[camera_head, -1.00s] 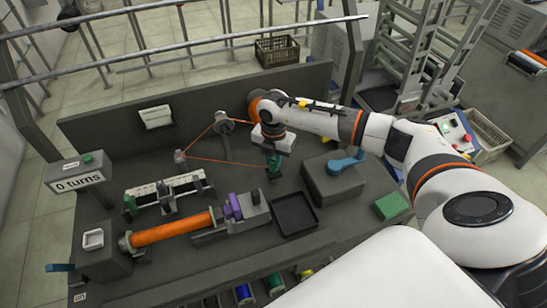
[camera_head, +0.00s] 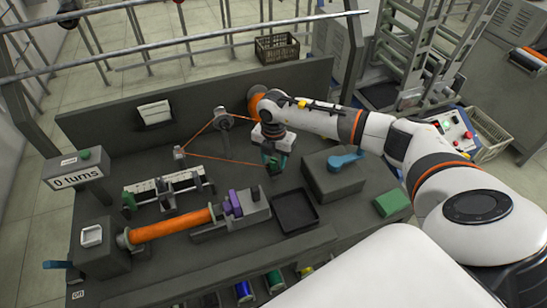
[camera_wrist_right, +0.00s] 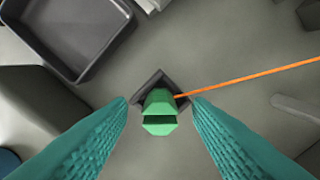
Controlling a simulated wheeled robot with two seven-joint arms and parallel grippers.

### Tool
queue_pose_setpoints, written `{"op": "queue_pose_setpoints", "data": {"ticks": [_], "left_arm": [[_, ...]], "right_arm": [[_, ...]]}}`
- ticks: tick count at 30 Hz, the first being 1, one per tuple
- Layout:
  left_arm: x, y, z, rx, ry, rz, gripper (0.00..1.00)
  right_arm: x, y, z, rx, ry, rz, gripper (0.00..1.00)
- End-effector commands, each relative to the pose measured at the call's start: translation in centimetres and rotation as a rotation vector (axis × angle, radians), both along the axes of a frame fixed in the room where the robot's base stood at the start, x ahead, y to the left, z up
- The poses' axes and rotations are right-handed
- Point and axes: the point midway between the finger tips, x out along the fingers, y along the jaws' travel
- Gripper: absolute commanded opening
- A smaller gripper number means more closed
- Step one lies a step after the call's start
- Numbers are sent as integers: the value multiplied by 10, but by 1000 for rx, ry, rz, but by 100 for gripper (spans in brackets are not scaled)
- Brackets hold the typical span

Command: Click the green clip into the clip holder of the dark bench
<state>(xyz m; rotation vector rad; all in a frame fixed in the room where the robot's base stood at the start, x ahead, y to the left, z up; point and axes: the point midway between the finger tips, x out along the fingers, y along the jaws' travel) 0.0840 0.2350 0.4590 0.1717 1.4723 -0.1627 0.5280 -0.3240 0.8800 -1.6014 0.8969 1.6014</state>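The green clip (camera_wrist_right: 160,112) sits in the dark square clip holder (camera_wrist_right: 152,84) in the right wrist view, with the orange thread (camera_wrist_right: 250,76) running from it to the right. How deep the clip is seated cannot be told. My right gripper (camera_wrist_right: 160,104) has its teal fingers apart, one on each side of the clip, with gaps between fingers and clip. In the head view my right gripper (camera_head: 275,162) is low over the dark bench (camera_head: 240,178) and hides most of the clip. My left gripper is not in view.
A black tray (camera_head: 295,211) lies in front of the gripper. The orange bobbin (camera_head: 172,226) and a "0 turns" display (camera_head: 76,182) are left.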

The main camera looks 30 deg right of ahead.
Motion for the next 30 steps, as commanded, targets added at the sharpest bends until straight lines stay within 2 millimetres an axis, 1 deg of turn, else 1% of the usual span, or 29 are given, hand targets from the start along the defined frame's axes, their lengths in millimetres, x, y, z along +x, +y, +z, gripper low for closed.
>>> {"op": "queue_pose_setpoints", "data": {"ticks": [5, 8, 11, 18, 21, 25, 30], "left_arm": [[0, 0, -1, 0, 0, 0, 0], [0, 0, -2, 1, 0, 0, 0], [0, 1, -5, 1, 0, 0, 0], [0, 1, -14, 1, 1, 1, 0], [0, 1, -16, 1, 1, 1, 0], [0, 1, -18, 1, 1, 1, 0], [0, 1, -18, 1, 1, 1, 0]], "right_arm": [[0, 0, 2, 1, -1, 0, 46], [1, 0, 12, 0, -2, 0, 46], [1, -1, 29, 0, -5, 1, 46], [1, 0, 80, 0, -5, 1, 46], [1, 0, 98, 0, -4, 0, 46], [0, 0, 113, 0, -1, 0, 46], [0, 0, 120, 0, 0, 0, 46]]}}
